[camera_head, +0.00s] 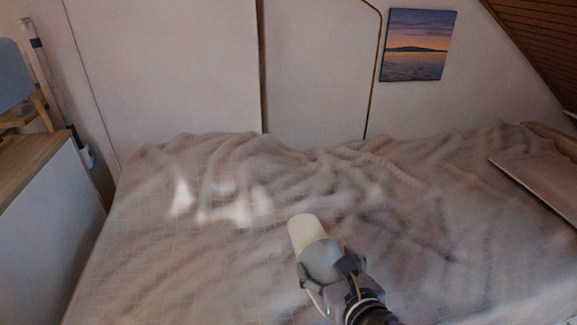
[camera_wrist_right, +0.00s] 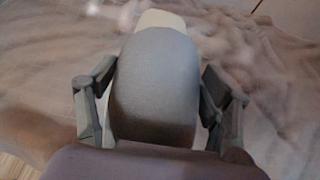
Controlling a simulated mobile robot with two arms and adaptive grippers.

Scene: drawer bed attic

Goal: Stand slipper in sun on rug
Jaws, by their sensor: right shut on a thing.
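A slipper (camera_head: 318,258) with a grey upper and a cream sole end is held by my right gripper (camera_head: 322,278) in front of the bed. In the right wrist view the grey slipper (camera_wrist_right: 155,85) fills the space between the two fingers of the right gripper (camera_wrist_right: 158,95), with its cream end pointing away. The gripper is shut on it. I see no rug in the head view. Bright sun patches (camera_head: 240,210) lie on the bed cover at the middle left. My left gripper is not in view.
A bed with a rumpled beige cover (camera_head: 180,270) fills the middle. A cabinet with a wooden top (camera_head: 30,165) stands at the left. A pale board-like thing (camera_head: 540,175) lies at the right. A wood floor strip (camera_wrist_right: 15,168) shows in the wrist view's lower left.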

